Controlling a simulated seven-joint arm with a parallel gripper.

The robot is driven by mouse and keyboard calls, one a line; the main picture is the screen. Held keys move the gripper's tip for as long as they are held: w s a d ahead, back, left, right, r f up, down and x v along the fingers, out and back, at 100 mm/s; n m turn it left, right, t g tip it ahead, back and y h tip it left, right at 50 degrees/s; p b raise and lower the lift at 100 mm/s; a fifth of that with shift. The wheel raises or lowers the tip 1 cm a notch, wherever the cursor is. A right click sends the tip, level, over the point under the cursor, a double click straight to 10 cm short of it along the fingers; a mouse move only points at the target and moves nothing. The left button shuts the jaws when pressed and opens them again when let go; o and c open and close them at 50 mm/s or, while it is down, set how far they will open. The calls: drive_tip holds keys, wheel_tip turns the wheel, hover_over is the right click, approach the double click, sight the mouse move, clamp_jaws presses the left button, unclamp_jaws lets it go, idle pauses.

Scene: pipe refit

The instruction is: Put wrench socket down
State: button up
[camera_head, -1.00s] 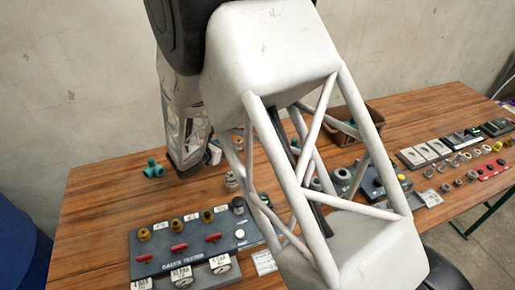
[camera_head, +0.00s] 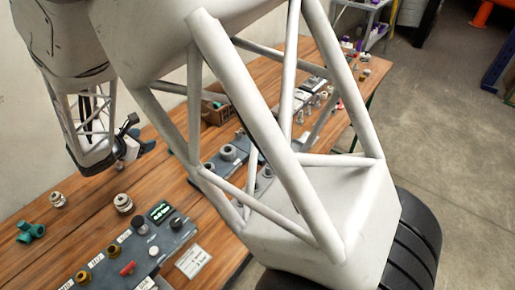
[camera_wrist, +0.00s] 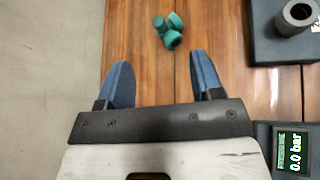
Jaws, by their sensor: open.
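My gripper (camera_wrist: 160,82) is open in the wrist view, its two blue fingers apart with only wooden table seen between them. In the head view my gripper (camera_head: 138,147) is above the table's back edge at left, partly hidden by its own housing. A dark grey hollow cylinder (camera_wrist: 297,15), socket-like, stands on a dark block (camera_wrist: 271,46) at the wrist view's upper right, apart from the fingers. Grey ring-shaped parts (camera_head: 228,153) also stand on a dark block in the head view. I cannot tell which part is the wrench socket.
A green pipe fitting (camera_wrist: 170,30) lies beyond the fingers; it also shows in the head view (camera_head: 30,231). A gauge tester panel (camera_head: 118,262) with a lit display stands at the front. Metal fittings (camera_head: 123,203) stand nearby. My arm hides much of the table.

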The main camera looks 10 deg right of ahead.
drive_tip(key=s+d+r+m+g, duration=0.2)
drive_tip(key=s+d+r+m, duration=0.15)
drive_tip(key=d, duration=0.65)
drive_tip(key=s+d+r+m+g, duration=0.2)
drive_tip(key=d+r+m, duration=0.3)
drive_tip(key=d, duration=0.5)
drive_tip(key=s+d+r+m+g, duration=0.25)
drive_tip(key=d+r+m, duration=0.2)
drive_tip(key=d, duration=0.55)
drive_tip(key=s+d+r+m+y, duration=0.2)
drive_tip(key=s+d+m, duration=0.5)
drive_tip(key=s, duration=0.4)
drive_tip(key=s+d+r+m+g+y, duration=0.1)
drive_tip(key=s+d+r+m+y, duration=0.2)
drive_tip(key=s+d+m, duration=0.4)
drive_tip(key=s+d+y, duration=0.1)
drive_tip(key=s, duration=0.3)
drive_tip(key=shift+s+d, duration=0.3)
drive_tip(key=shift+d, duration=0.05)
drive_tip(key=shift+o, duration=1.3)
drive_tip(key=shift+w+a+r, duration=0.1)
